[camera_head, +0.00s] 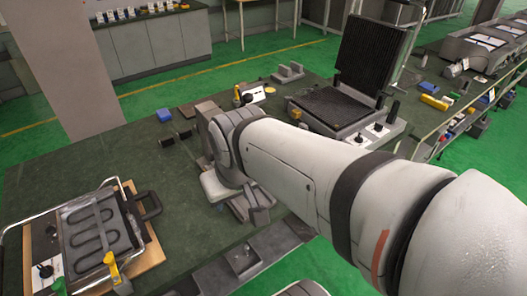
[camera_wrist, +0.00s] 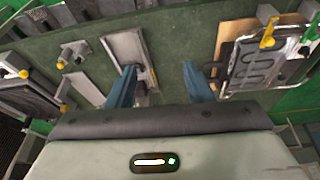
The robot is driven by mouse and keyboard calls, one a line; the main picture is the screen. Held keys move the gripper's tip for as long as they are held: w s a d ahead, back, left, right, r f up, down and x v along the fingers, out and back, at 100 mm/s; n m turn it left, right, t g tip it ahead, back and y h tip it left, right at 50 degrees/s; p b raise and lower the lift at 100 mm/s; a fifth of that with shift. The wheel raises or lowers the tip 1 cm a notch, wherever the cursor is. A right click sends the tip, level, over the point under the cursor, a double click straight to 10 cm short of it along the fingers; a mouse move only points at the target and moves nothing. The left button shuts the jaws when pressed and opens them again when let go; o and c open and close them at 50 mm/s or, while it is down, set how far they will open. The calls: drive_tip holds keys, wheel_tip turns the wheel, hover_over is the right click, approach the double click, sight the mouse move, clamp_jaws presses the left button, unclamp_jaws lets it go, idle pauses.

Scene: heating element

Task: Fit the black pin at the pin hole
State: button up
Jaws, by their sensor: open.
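My gripper (camera_wrist: 159,68) is open in the wrist view, its two blue fingers apart. A small grey metal part (camera_wrist: 150,77) shows between and beyond them, nearer the left finger; I cannot tell how far it is from them. In the head view my arm hides most of the gripper. Two small dark pieces, one left (camera_head: 167,141) and one right (camera_head: 185,133), lie on the green table left of my arm; I cannot tell whether either is the black pin. The pin hole cannot be made out. A flat unit with a looped heating element (camera_head: 95,235) stands at left; it also shows in the wrist view (camera_wrist: 262,62).
A wooden board (camera_head: 150,256) lies under the heating unit, with a yellow clamp (camera_head: 112,268) at its front. An open black grill (camera_head: 335,108) stands at the back right. A grey tray (camera_wrist: 122,48) lies near the fingers. Table between heating unit and arm is fairly clear.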

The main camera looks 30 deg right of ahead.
drive_tip(key=w+d+f+t+h+b, duration=0.2)
drive_tip(key=w+d+f+t+b, duration=0.2)
drive_tip(key=w+d+f+b, duration=0.45)
drive_tip(key=w+d+f+t+h+b, duration=0.2)
drive_tip(key=w+d+f+t+b, duration=0.3)
drive_tip(key=w+d, duration=0.65)
drive_tip(key=s+d+f+t+y+b, duration=0.1)
drive_tip(key=d+f+y+b, duration=0.1)
drive_tip(key=d+f+b, duration=0.1)
drive_tip(key=s+d+f+t+y+b, duration=0.2)
drive_tip(key=d+f+b, duration=0.1)
drive_tip(key=f+b, duration=0.2)
drive_tip(key=s+d+f+n+t+y+b, duration=0.1)
drive_tip(key=s+d+f+t+b, duration=0.1)
drive_tip(key=f, duration=0.4)
drive_tip(key=shift+s+d+f+y+b, duration=0.1)
drive_tip(key=shift+d+y+b, duration=0.3)
drive_tip(key=shift+d+b, duration=0.6)
drive_tip(key=w, duration=0.7)
drive_tip(key=shift+w+r, duration=0.25)
drive_tip(key=shift+w, duration=0.05)
clamp_jaws()
